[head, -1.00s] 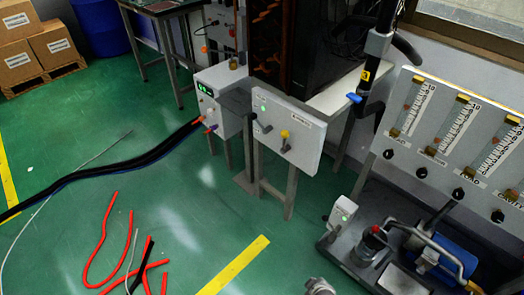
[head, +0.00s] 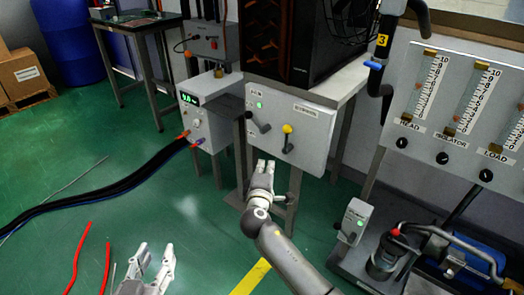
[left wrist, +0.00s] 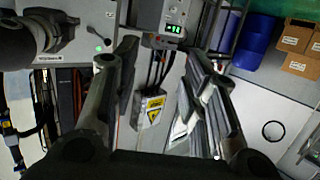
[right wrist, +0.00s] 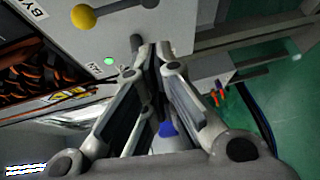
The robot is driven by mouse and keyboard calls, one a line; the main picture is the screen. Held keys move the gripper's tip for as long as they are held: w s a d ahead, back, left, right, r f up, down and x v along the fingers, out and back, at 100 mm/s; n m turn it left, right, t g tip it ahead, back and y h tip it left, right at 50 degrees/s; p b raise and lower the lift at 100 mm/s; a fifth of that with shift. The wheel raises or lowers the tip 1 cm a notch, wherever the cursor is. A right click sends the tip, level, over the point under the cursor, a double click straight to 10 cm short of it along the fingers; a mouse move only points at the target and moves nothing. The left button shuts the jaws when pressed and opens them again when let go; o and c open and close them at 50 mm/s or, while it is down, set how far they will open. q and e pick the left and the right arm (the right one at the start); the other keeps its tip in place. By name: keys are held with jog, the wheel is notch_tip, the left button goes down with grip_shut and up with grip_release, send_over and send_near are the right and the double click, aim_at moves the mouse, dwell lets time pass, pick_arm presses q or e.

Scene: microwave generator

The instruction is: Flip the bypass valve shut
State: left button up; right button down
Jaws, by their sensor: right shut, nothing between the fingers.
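The bypass valve's yellow-knobbed lever (head: 287,130) is on the front of a light grey panel (head: 312,143). Its knob sits above a short dark stem. The yellow knob also shows at the top of the right wrist view (right wrist: 84,16), beside lettering starting "BY". My left gripper (head: 152,258) is low at the left over the floor, fingers apart and empty.
A second, dark handle (head: 258,122) and a green light (head: 260,104) are on the panel's left part. A grey box with a green display (head: 198,108) stands to the left, with thick black cables (head: 105,180). A pump unit (head: 385,255) stands at the lower right.

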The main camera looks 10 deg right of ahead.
aim_at(286, 139)
pick_arm(q)
jog(key=r, duration=0.1)
jog(key=a+r, duration=0.1)
jog(key=s+r+t+b, duration=0.1)
jog(key=shift+a+r, duration=0.15)
jog(key=shift+r, duration=0.1)
pick_arm(e)
jog(key=shift+t+h, duration=0.4)
jog(key=shift+t, duration=0.2)
jog(key=r, duration=0.1)
jog(key=a+r, duration=0.1)
jog(key=r, duration=0.1)
jog(key=w+r, duration=0.1)
jog(key=shift+a+r, duration=0.25)
jog(key=shift+a, duration=0.1)
pick_arm(q)
jog(key=shift+w, duration=0.1)
